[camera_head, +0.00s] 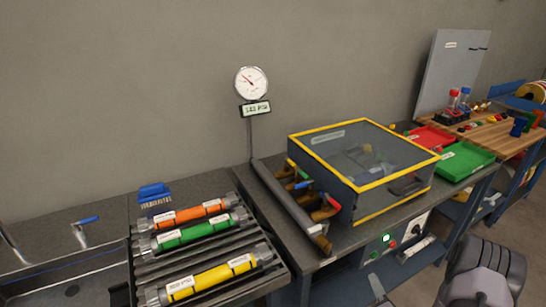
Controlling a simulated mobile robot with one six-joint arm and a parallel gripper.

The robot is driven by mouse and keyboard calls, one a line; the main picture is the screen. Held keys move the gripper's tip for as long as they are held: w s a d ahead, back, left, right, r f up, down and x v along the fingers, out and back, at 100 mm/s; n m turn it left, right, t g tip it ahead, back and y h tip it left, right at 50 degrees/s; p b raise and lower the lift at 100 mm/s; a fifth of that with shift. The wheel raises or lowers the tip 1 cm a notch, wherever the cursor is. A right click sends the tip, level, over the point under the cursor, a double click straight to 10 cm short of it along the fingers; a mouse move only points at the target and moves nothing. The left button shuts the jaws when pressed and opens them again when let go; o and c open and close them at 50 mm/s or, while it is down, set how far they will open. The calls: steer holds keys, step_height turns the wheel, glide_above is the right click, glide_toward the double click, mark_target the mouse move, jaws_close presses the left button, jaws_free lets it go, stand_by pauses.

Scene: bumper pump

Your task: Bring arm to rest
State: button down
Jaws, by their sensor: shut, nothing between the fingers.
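A dark grey, rounded, ribbed part of my own arm (485,272) shows at the bottom right, in front of the workbench. It is cut off by the lower edge of the view. I cannot make out my gripper's fingertips anywhere in this view. No object is seen held by the arm.
A yellow-edged clear-topped box (362,160) stands on the bench, with hoses and valves at its left. A rack holds orange (188,215), green (195,234) and yellow (210,278) cylinders. A pressure gauge (251,83) stands behind. Red (430,139) and green (464,160) trays lie right.

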steer(key=a+r+n+g+y, duration=0.6)
steer(key=a+r+n+y, duration=0.8)
steer(key=a+r+n, duration=0.65)
steer(key=s+a+r+n+g+h, duration=0.1)
steer(key=s+a+r+n+g, duration=0.2)
steer(key=s+a+n+g, duration=0.25)
steer(key=s+a+r+n+g+h, duration=0.1)
steer(key=s+a+r+n+g, duration=0.25)
steer(key=s+a, duration=0.35)
steer(key=s+d+r+n+t+h, duration=0.3)
steer(key=s+d+n+h, duration=0.5)
steer(key=n, duration=0.5)
steer(key=shift+s+r+t+h, duration=0.35)
steer(key=shift+s+t+h, duration=0.25)
steer(key=shift+s, duration=0.6)
